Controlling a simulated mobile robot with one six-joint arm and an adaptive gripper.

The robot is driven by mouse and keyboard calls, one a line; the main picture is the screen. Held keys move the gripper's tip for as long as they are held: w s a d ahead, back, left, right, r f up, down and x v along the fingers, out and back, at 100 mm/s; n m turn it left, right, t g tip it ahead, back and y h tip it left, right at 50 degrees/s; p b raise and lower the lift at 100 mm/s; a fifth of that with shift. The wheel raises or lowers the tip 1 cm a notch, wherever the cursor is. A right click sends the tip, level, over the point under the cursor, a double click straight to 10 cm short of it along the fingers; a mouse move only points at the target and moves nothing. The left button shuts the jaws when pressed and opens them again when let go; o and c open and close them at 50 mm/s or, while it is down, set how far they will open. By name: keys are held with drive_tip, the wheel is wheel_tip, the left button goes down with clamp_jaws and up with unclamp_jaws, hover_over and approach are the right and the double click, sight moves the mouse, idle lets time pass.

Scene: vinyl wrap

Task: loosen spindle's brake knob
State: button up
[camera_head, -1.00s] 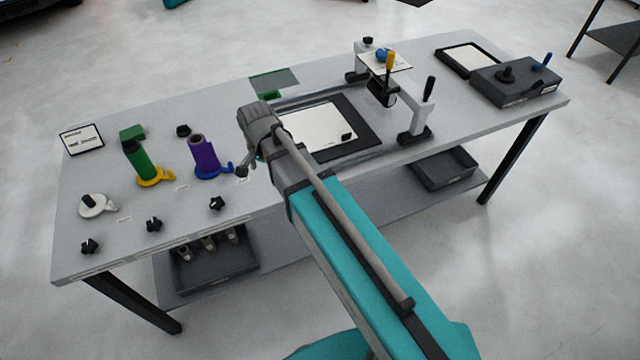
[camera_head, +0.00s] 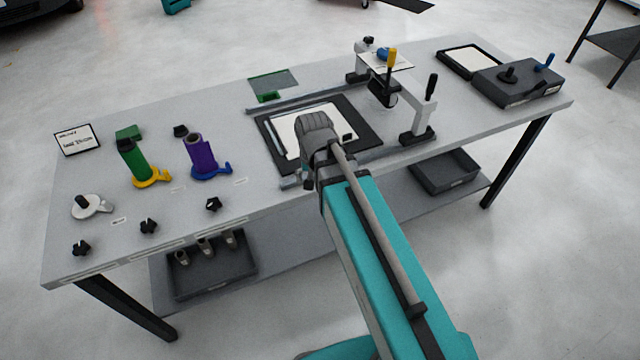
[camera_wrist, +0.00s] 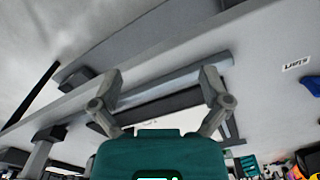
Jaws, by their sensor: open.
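Three spindles stand on the left of the table: a white one without a roll (camera_head: 86,207), one with a green roll (camera_head: 134,162) on a yellow base, and one with a purple roll (camera_head: 196,153) on a blue base. Black star-shaped knobs (camera_head: 81,248), (camera_head: 148,227), (camera_head: 213,204) sit along the front, one before each spindle. My gripper (camera_wrist: 160,95) is open and empty in the wrist view, fingers wide apart above the table. In the head view it is mostly hidden by my arm, near the front of the cutting mat, right of the purple spindle.
The black mat (camera_head: 365,145) carries a white sheet (camera_head: 290,132). A clamp stand (camera_head: 418,124) with a yellow-handled tool (camera_head: 391,60) stands to its right. A dark box with a blue lever (camera_head: 518,82) is at far right.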

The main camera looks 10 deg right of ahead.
drive_tip(key=shift+s+d+f+n, duration=0.15)
drive_tip(key=shift+d, duration=0.25)
drive_tip(key=shift+s+d+f+n, duration=0.1)
drive_tip(key=shift+s+d+n, duration=0.05)
drive_tip(key=shift+d, duration=0.2)
drive_tip(key=s+d+n, duration=0.2)
drive_tip(key=s+d, duration=0.1)
drive_tip(key=d, duration=0.3)
